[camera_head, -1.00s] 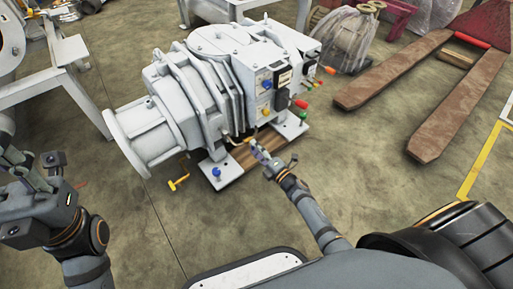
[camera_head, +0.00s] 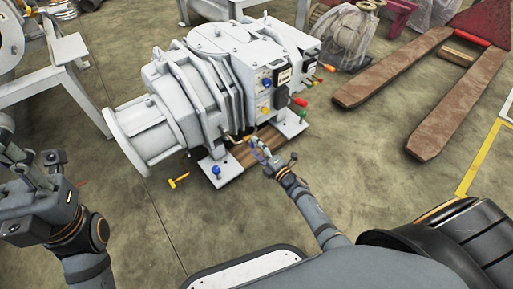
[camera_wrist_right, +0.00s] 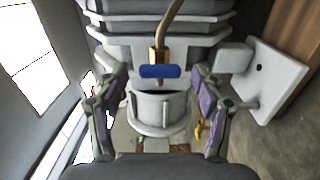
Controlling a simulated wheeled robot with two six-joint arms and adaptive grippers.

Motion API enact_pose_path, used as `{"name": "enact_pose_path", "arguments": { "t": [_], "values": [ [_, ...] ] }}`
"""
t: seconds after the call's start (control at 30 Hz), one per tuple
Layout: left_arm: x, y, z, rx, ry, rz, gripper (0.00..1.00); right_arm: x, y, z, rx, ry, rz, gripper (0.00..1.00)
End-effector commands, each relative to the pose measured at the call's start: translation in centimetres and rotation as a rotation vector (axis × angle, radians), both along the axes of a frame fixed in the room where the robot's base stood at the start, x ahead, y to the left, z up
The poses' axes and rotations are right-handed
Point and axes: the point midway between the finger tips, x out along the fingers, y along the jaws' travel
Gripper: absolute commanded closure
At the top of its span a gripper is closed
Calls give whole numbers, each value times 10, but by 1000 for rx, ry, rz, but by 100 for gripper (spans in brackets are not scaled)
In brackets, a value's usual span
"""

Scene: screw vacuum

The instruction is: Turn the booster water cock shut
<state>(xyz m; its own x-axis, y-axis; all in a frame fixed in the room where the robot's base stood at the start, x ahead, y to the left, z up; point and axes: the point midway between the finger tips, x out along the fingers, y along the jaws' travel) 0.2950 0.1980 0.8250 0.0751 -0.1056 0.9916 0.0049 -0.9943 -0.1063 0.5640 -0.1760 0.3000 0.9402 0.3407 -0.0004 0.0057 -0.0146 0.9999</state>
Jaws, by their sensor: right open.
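The pale grey vacuum pump and booster unit (camera_head: 205,85) stands on the floor in the head view. In the right wrist view a small cock with a blue bar handle (camera_wrist_right: 160,71) sits on a brass fitting below a bent brown pipe. The handle lies crosswise in the picture. My right gripper (camera_head: 258,150) is beside the unit's near side. In the right wrist view its purple-padded fingers (camera_wrist_right: 160,82) are spread on either side of the blue handle, with gaps on both sides. My left gripper (camera_head: 32,165) is at the far left, away from the unit, fingers apart and empty.
A base plate with a blue knob (camera_head: 216,171) lies under the unit. Red and green knobs (camera_head: 300,102) project at its right end. A pallet truck (camera_head: 440,90) stands right. Floor in front is clear.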

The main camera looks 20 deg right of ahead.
Motion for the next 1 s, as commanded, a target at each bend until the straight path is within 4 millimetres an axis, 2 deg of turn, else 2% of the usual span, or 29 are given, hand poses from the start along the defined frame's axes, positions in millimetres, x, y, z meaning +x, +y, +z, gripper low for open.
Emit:
{"name": "enact_pose_path", "arguments": {
  "t": [0.13,0.23,0.5,0.7,1.0],
  "values": [
    [1,1,-1,-3,5,2,60,-2,-1,0,0,0,0,32],
    [1,0,-1,-3,3,2,60,-14,-5,-1,-2,2,0,32],
    [0,0,0,-2,1,0,60,-75,-27,-1,-2,3,2,32],
    [0,0,0,-2,0,0,60,-106,-38,-1,0,1,1,32],
    [0,0,0,-1,0,0,60,-113,-41,0,0,0,0,32]
  ]
}}
